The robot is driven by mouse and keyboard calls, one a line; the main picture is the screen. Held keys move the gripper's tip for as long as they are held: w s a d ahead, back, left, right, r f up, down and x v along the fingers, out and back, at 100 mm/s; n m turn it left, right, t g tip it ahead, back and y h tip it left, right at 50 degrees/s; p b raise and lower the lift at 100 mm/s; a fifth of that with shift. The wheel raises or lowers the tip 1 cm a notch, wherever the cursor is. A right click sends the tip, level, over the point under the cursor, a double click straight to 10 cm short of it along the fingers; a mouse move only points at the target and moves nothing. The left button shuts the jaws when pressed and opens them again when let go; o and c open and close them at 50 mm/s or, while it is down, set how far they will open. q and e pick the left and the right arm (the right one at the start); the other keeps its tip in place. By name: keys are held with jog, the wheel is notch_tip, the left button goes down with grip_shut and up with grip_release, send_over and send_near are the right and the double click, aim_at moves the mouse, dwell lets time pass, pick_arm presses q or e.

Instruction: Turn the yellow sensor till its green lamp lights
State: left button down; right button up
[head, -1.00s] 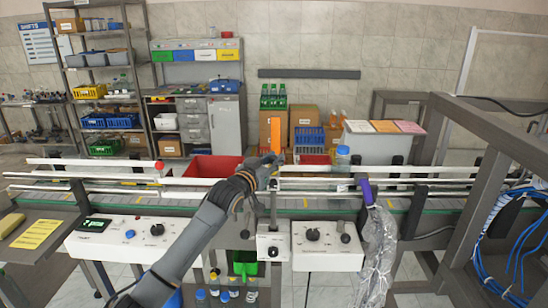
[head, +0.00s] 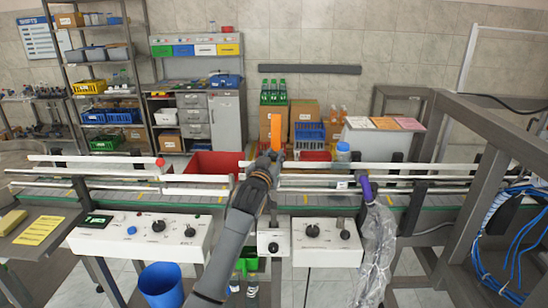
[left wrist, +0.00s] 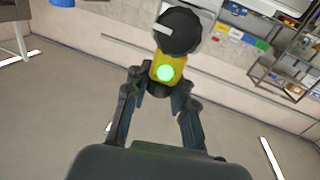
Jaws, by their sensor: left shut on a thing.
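The yellow sensor (left wrist: 154,65) is between the fingers of my left gripper (left wrist: 160,82) in the left wrist view. The green lamp (left wrist: 165,72) on its face glows bright green. A black round part (left wrist: 179,31) with a pale mark sits just above the sensor. In the head view my left gripper (head: 268,162) is at the conveyor's rails, over the small white box (head: 271,235). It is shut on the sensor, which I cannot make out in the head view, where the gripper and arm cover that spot.
White rails (head: 200,179) run along the conveyor on both sides of the gripper. White control boxes with knobs stand left (head: 140,245) and right (head: 325,258). A blue bin (head: 161,286) is below.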

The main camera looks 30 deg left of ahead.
pick_arm(q)
jog(key=c, duration=1.1)
grip_release()
jog(key=shift+s, duration=0.1)
jog(key=v, duration=1.2)
